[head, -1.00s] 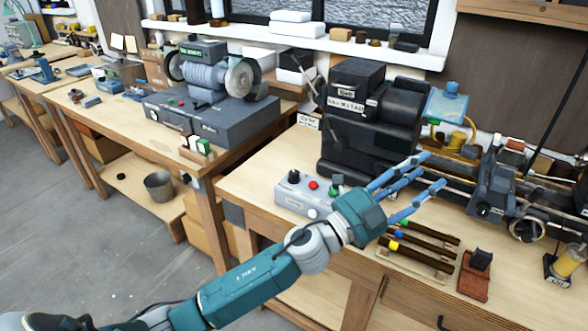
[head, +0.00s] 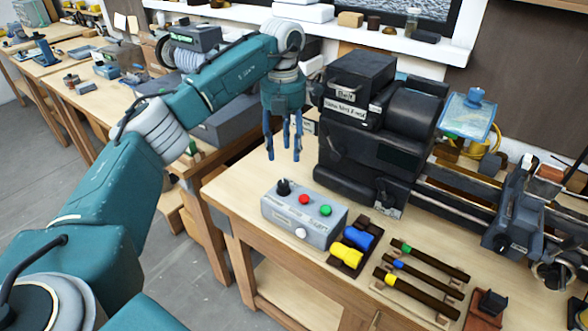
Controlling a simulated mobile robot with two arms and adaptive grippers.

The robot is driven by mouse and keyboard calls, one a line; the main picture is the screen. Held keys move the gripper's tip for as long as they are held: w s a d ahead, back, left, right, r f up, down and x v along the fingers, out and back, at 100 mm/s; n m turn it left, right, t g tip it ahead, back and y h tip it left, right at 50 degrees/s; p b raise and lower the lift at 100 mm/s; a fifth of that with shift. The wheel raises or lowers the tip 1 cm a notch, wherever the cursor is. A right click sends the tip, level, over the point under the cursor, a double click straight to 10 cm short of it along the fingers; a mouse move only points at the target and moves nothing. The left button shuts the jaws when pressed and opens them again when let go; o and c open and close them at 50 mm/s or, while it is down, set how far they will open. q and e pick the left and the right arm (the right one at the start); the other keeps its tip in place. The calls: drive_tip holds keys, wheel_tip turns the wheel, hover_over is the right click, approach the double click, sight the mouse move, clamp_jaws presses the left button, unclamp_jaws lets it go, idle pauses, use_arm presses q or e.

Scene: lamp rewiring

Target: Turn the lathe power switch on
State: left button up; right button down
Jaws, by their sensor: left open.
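The lathe (head: 365,150) is a large black machine on the wooden bench, its bed running off to the right. A grey control box (head: 300,219) sits in front of it at the bench's left end. On its top are a black knob (head: 283,187), a red button (head: 304,199) and a green button (head: 325,210); a white round knob (head: 300,233) is on its front. Which one is the power switch I cannot tell. My left gripper (head: 284,156) is open and empty, fingers pointing down, above and behind the box, apart from it. My right gripper is not in view.
Blue and yellow pieces (head: 352,246) sit on a dark holder right of the box. Several dark-handled tools (head: 425,275) lie on a rack farther right. A grinder (head: 190,50) stands on the bench behind my left arm. The bench front left of the box is clear.

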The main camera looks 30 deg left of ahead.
sight(283, 182)
use_arm(q)
drive_tip(key=f, duration=0.1)
drive_tip(key=s+f+p, duration=0.1)
drive_tip(key=s+f, duration=0.1)
drive_tip(key=f, duration=0.1)
drive_tip(key=shift+p, duration=0.3)
drive_tip(key=f, duration=0.3)
drive_tip(key=shift+w+f+p, duration=0.25)
drive_tip(key=shift+w+p, duration=0.05)
drive_tip(key=shift+p, duration=0.1)
wheel_tip(283, 182, down, 2)
drive_tip(key=shift+f, duration=0.3)
drive_tip(key=shift+c, duration=0.7)
drive_tip(key=c, duration=0.4)
clamp_jaws()
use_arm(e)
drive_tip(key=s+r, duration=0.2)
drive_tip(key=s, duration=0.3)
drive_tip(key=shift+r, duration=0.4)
